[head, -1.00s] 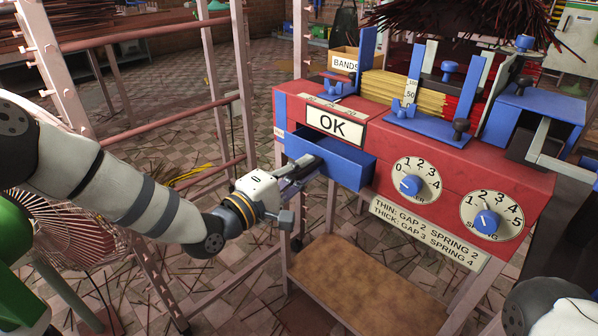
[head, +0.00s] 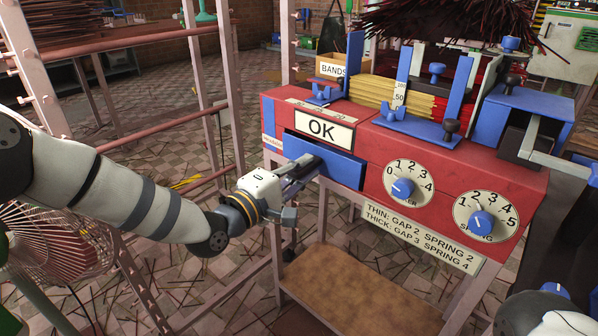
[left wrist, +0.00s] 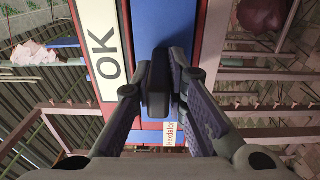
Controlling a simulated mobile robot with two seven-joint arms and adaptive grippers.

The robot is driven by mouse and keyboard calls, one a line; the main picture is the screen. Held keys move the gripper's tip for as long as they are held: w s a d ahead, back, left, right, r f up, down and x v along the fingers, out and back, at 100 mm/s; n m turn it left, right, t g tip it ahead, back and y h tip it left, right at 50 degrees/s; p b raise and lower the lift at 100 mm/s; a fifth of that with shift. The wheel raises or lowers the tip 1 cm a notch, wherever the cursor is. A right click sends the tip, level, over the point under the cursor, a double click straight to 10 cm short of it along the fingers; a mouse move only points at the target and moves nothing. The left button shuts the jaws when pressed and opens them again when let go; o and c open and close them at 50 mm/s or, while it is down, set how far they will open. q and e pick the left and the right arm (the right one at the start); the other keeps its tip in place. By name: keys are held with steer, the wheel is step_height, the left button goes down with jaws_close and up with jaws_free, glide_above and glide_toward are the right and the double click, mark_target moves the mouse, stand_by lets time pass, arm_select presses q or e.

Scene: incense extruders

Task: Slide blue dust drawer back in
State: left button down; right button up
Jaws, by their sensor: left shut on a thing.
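The blue dust drawer (head: 345,170) sits in the red machine (head: 330,103) below the OK sign, its front close to the red panel. I cannot tell whether it is fully flush. In the left wrist view the drawer's blue front (left wrist: 165,25) runs up the middle, beside the OK sign. My left gripper (head: 312,163) is at the drawer front, shut on its dark handle; the fingers (left wrist: 163,70) sit either side of this handle (left wrist: 159,85) in the left wrist view. The fingers hide part of the drawer front. My right gripper is out of view.
Two dials, marked 0 to 4 (head: 403,188) and 1 to 5 (head: 481,223), are right of the drawer. A brown shelf (head: 350,290) lies below the machine. Pink metal racks (head: 215,90) stand at left, and a fan (head: 55,240) is at lower left.

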arm_select(q)
steer(key=shift+w+d, duration=0.25)
steer(key=shift+w, duration=0.05)
jaws_free()
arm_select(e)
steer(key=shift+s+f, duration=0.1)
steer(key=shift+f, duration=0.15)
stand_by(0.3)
arm_select(q)
steer(key=shift+p+v, duration=0.5)
steer(key=shift+v, duration=0.7)
steer(key=p+v, duration=0.3)
steer(key=v, duration=0.5)
steer(key=shift+a, duration=0.3)
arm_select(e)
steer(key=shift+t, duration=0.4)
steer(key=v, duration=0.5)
arm_select(q)
steer(key=shift+r, duration=0.1)
